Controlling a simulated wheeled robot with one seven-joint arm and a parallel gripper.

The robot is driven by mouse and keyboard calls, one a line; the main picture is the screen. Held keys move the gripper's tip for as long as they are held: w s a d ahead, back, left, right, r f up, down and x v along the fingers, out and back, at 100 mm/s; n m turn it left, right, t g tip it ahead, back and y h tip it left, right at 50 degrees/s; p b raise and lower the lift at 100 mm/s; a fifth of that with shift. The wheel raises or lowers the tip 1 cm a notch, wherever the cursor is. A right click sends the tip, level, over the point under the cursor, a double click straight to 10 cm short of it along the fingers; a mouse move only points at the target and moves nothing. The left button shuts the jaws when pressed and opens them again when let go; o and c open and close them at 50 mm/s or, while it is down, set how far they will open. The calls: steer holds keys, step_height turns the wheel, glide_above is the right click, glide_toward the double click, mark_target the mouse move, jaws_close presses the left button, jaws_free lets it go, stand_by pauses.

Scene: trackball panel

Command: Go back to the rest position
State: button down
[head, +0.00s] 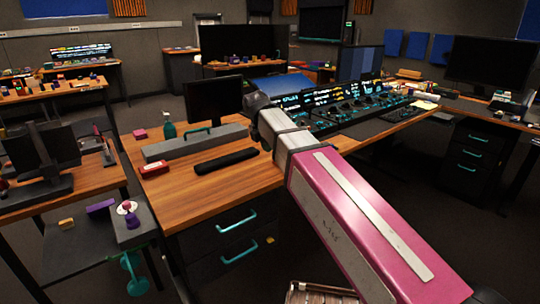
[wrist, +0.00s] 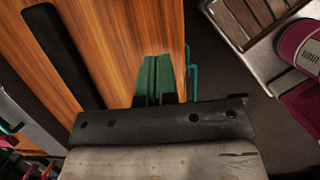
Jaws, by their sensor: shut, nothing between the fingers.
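My gripper (wrist: 156,78) shows in the wrist view as two green fingers side by side, closed together with nothing between them. It is over the wooden desk top, near the desk edge. In the head view my pink and white arm reaches from the lower right over the desk, and the gripper itself cannot be made out there. The trackball panel (head: 345,112), a dark console with lit screens and knobs, stands on the desk behind my arm. The wrist view does not show it.
A long black bar (head: 226,161) lies on the desk (head: 190,192), left of my gripper in the wrist view (wrist: 62,50). A grey box with a green handle (head: 196,141), a monitor (head: 213,98) and a red box (head: 154,167) stand beyond. Teal drawer handles (head: 237,221) project from the desk front.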

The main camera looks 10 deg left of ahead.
steer(key=s+d+f+m+g+y, duration=0.1)
steer(key=s+d+f+m, duration=0.2)
steer(key=d+f+m, duration=1.1)
steer(key=s+d+f+m+g+y, duration=0.1)
steer(key=s+d+f+m, duration=0.3)
steer(key=d+f+m, duration=1)
steer(key=d+f, duration=0.3)
steer(key=d, duration=0.7)
steer(key=shift+d, duration=0.15)
steer(key=shift+s, duration=0.1)
